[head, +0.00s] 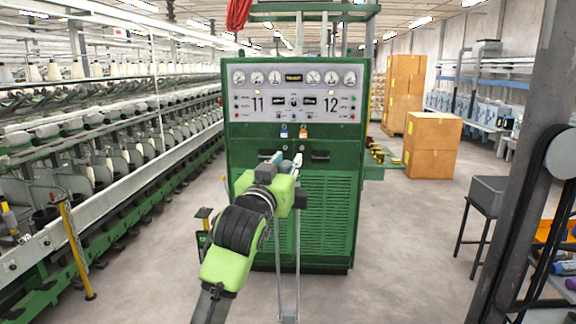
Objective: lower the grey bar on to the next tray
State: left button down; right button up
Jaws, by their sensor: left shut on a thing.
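My left gripper (284,164), with a light green body, is in front of the green control cabinet (290,136). Its two pale fingers are shut on a small grey piece (287,168), which I take to be the grey bar; the gripper's body and fingers hide most of it. Two thin grey rods (298,260) show below the gripper and run down to a small grey block near the picture's bottom edge. I cannot tell whether they belong to the bar. No tray can be made out clearly. My right gripper is not in view.
The cabinet stands close behind my gripper. Long spinning frames (100,150) line the left side, with a yellow post (76,252) in front. Cardboard boxes (430,146) stand at the back right. A grey box on legs (488,194) and a dark upright (525,190) are at the right.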

pick_arm(q)
jog(key=s+f+t+b, duration=0.1)
jog(key=s+f+b, duration=0.2)
jog(key=s+b, duration=0.3)
jog(key=s+f+m+t+h+b, duration=0.1)
jog(key=s+f+b, duration=0.3)
jog(key=s, duration=0.7)
jog(key=s+f+t+h+b, duration=0.1)
jog(key=s+f+t+b, duration=0.2)
jog(key=s+b, duration=0.5)
jog(key=shift+s+f+m+b, duration=0.35)
jog(key=shift+s+f+m, duration=0.05)
jog(key=shift+s, duration=0.25)
jog(key=c, duration=1.7)
grip_release()
jog(key=shift+r, duration=0.1)
notch_tip(320, 180, up, 10)
jog(key=shift+f, duration=0.1)
